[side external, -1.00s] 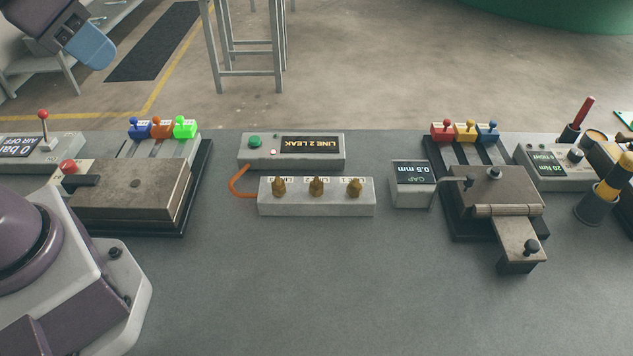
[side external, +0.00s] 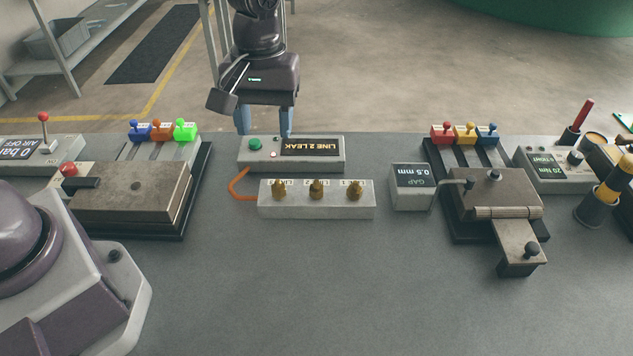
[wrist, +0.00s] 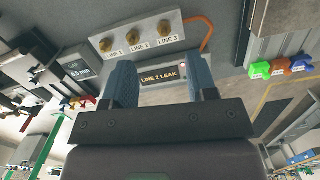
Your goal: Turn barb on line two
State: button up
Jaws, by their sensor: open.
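The barb block (side external: 300,208) is a pale grey bar with three brass barbs in a row. The line two barb (side external: 317,189) is the middle one; it also shows in the wrist view (wrist: 135,35) above its label. Behind the block a grey box (side external: 262,163) has a green button and a display reading LINE 2 LEAK (side external: 312,146). My gripper (side external: 265,127) is open and empty, its two blue fingers pointing down at the box's back edge. In the wrist view the fingers (wrist: 162,78) are either side of the display. The gripper is apart from the barbs.
An orange hose (side external: 238,184) joins the box and block at the left. A gap gauge (side external: 412,187) stands right of the block, beside a hinged metal fixture (side external: 495,190). A metal press plate (side external: 130,195) lies left. The table in front is clear.

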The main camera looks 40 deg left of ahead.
aim_at(317, 181)
jog(key=w+d+f+n, duration=0.35)
jog(key=w+n, duration=0.45)
jog(key=n, duration=0.4)
jog(key=shift+t, duration=0.3)
jog(key=f, duration=0.9)
jog(key=a+f, duration=0.1)
jog(key=f, duration=0.3)
jog(key=shift+s+f, duration=0.1)
jog(key=shift+f, duration=0.05)
jog(key=shift+c, duration=0.2)
